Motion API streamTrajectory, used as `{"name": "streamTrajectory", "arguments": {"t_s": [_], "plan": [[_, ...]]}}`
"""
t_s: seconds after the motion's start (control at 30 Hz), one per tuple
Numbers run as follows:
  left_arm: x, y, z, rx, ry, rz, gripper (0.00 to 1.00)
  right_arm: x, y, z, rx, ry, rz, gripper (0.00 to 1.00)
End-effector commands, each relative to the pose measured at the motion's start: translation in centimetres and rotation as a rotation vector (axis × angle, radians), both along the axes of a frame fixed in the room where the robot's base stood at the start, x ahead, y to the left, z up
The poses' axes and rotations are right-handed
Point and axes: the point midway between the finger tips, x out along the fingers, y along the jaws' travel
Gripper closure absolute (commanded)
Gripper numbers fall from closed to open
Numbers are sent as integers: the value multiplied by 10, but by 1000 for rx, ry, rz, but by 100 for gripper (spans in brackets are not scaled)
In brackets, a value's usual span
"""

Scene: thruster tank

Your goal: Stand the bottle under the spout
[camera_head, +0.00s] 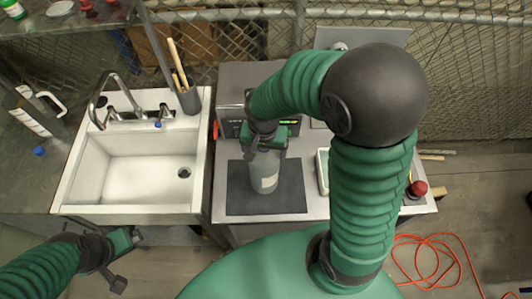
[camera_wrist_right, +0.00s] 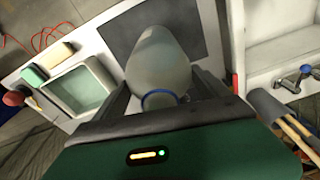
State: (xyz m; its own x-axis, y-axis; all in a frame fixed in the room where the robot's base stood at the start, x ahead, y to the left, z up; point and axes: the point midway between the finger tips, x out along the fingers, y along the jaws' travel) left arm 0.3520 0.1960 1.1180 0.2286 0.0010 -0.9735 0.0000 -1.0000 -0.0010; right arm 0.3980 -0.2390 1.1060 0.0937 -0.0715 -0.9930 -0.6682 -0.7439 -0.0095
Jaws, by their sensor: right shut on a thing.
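A pale translucent bottle (camera_head: 265,173) is over the dark mat (camera_head: 292,197) on the white table. My right gripper (camera_head: 264,143) is shut on it near its top. In the right wrist view the bottle (camera_wrist_right: 158,62) lies between the two fingers, and its blue ring (camera_wrist_right: 159,99) shows near the palm. I cannot tell whether its base touches the mat. A grey machine (camera_head: 233,85) stands behind the mat, partly hidden by my right arm; no spout on it is clear. The sink's tap (camera_head: 105,92) is at left. My left gripper (camera_head: 126,262) looks open and empty, before the sink.
A white sink (camera_head: 135,165) is left of the table. A grey holder with wooden handles (camera_head: 189,98) stands at its back right corner. A pale green tray (camera_head: 323,172) is right of the mat, near a red-topped item (camera_head: 417,188). An orange cable (camera_head: 437,258) lies on the floor.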

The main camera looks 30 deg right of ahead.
Motion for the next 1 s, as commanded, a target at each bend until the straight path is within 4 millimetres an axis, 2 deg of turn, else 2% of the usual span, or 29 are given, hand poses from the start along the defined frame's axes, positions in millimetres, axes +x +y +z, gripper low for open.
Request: {"name": "streamTrajectory", "arguments": {"t_s": [0.13,0.5,0.87,0.9,1.0], "plan": [[0,0,4,0,0,0,0,2,-9,-1,-1,1,-2,89],[0,0,10,0,0,0,0,2,-7,-33,-1,1,-1,89],[0,0,7,0,0,0,0,2,-7,-38,-1,-2,-1,89],[0,0,8,0,0,0,0,2,-7,-38,-1,-1,-1,11],[0,0,8,0,0,0,0,2,-7,-37,-1,1,-1,0]]}}
